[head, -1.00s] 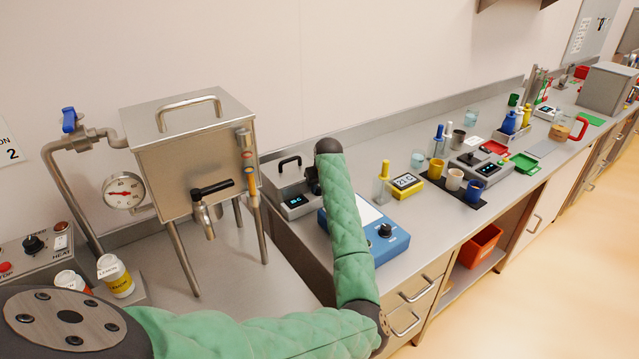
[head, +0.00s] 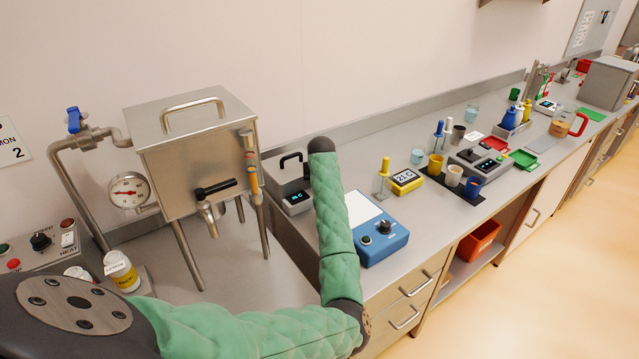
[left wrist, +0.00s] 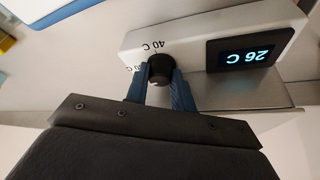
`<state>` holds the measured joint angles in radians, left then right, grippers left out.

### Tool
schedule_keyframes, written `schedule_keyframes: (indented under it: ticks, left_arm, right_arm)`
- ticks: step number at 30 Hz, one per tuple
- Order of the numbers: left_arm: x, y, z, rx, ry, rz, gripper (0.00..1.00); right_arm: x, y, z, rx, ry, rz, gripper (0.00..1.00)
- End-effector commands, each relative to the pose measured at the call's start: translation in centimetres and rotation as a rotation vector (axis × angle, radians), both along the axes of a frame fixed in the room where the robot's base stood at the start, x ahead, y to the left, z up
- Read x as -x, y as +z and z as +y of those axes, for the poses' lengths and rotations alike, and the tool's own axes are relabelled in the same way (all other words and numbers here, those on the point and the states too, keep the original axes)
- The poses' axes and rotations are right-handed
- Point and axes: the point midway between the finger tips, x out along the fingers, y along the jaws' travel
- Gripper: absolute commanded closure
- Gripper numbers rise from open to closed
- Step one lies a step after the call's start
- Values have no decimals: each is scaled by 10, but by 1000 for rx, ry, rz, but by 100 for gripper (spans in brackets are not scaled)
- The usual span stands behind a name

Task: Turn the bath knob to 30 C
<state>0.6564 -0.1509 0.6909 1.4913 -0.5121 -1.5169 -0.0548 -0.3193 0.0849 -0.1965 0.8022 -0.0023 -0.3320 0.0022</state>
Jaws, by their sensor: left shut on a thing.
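The bath knob (left wrist: 160,68) is a small black knob on the pale front panel of the bath (left wrist: 205,28), seen upside down in the left wrist view. My left gripper (left wrist: 160,82) is shut on the knob, one blue finger on each side. A "40 C" mark stands by the knob; another mark is partly hidden by a finger. The bath's dark display (left wrist: 248,55) seems to read 26 C, upside down. In the head view the bath (head: 296,200) stands behind my green left arm, which hides the knob and gripper. My right gripper is not in view.
A steel hopper (head: 190,150) on legs stands left of the bath. A blue device (head: 385,240) with a knob stands close to the right of my arm. A yellow display block (head: 406,181), bottles and cups stand further right along the bench.

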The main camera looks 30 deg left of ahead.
Motion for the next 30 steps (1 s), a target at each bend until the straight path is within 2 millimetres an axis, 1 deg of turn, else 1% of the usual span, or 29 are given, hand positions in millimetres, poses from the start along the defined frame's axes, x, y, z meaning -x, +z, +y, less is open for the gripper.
schedule_keyframes:
  ticks: [2,3,5,6,23,26,30]
  left_arm:
    - [-1,3,1,-3,1,-4,98]
    - [-1,3,1,-3,1,-4,68]
    - [-1,3,1,-3,1,-4,56]
    - [-1,2,1,-2,1,-3,54]
    - [1,1,2,-2,3,0,54]
    - [0,3,2,-2,3,0,54]
    - [-3,13,2,-2,2,-1,54]
  right_arm:
    - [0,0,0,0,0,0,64]
    - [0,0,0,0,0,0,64]
    - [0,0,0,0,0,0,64]
    - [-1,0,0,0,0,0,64]
    - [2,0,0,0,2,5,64]
    - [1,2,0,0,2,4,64]
    - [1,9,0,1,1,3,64]
